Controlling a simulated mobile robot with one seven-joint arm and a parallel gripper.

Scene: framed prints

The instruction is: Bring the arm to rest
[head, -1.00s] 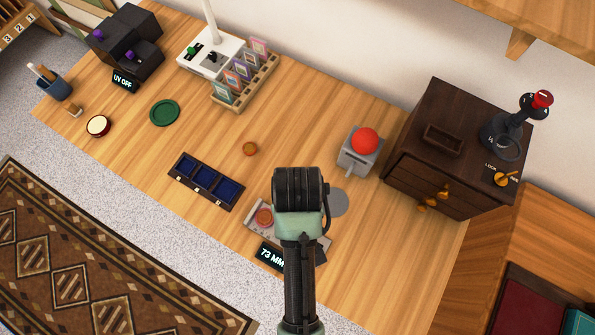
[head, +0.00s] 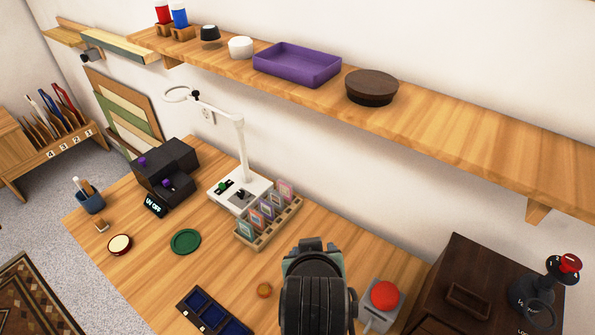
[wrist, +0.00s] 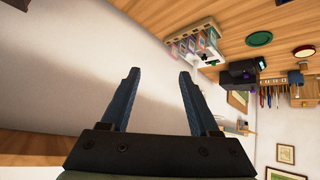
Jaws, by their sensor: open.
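My gripper shows in the wrist view (wrist: 158,85) with its two dark fingers spread apart and nothing between them. Behind the fingers there is a plain pale wall. In the head view my arm (head: 316,295) rises from the bottom edge, over the wooden table (head: 225,265); its fingertips are hidden there. The arm stands left of the grey box with a red button (head: 385,295) and hides part of the table.
A wooden shelf (head: 440,115) runs along the wall and bears a purple tray (head: 297,65) and a dark round lid (head: 371,87). A white lamp stand (head: 241,150) and a card rack (head: 268,222) stand behind the arm. A dark cabinet (head: 440,275) is at right.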

